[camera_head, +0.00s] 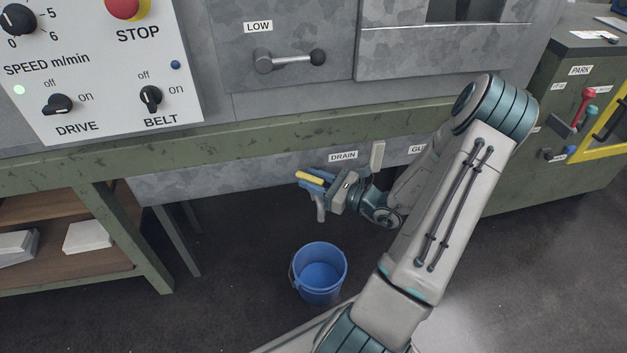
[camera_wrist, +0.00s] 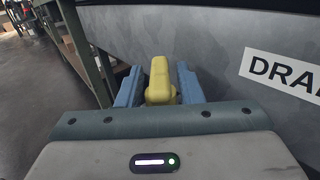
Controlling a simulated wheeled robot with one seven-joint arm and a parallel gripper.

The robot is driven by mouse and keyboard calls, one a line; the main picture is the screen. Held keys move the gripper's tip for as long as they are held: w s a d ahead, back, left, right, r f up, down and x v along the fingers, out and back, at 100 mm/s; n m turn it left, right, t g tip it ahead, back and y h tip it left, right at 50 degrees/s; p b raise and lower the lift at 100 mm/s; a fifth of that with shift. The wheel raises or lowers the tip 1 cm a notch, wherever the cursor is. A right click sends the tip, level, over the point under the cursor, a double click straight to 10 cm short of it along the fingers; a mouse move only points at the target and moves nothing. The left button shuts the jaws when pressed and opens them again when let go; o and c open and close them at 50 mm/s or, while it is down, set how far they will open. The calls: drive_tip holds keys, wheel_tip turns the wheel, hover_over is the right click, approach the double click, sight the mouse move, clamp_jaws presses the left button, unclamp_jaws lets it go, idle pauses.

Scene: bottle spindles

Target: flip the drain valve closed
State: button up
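The drain valve's yellow lever (camera_head: 309,177) is under the DRAIN label (camera_head: 343,156), and its visible end points left, roughly along the grey panel. A short grey spout (camera_head: 320,208) hangs down by my gripper. My gripper (camera_head: 311,181) has its blue fingers on either side of the lever. In the wrist view, the yellow lever (camera_wrist: 160,80) stands between the two fingertips (camera_wrist: 160,88). Any gap is very small, and I cannot tell whether the fingers press on it. The valve body is hidden behind my gripper.
A blue bucket (camera_head: 319,272) stands on the floor below the spout. The green frame beam (camera_head: 230,148) runs above my gripper. A control panel (camera_head: 100,70) and a LOW lever (camera_head: 290,60) are higher up. A shelf (camera_head: 75,255) is at left.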

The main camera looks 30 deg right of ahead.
drive_tip(key=c, duration=0.5)
drive_tip(key=shift+y+p, duration=0.3)
drive_tip(key=shift+p, duration=0.05)
drive_tip(key=n+g+y+p, duration=0.2)
drive_tip(key=p, duration=0.1)
drive_tip(key=shift+r+n+g+y, duration=0.15)
drive_tip(key=shift+n+g+y, duration=0.25)
drive_tip(key=shift+s+a+n+g+y+p, duration=0.1)
drive_tip(key=shift+n+g+y+p, duration=0.5)
drive_tip(key=shift+n+g+y, duration=0.55)
drive_tip(key=shift+s+a+n+g+y+p, duration=0.1)
drive_tip(key=shift+n+g+y+p, duration=0.6)
drive_tip(key=shift+g, duration=0.75)
drive_tip(key=shift+f+n, duration=0.2)
drive_tip(key=shift+n, duration=0.05)
drive_tip(key=o, duration=0.8)
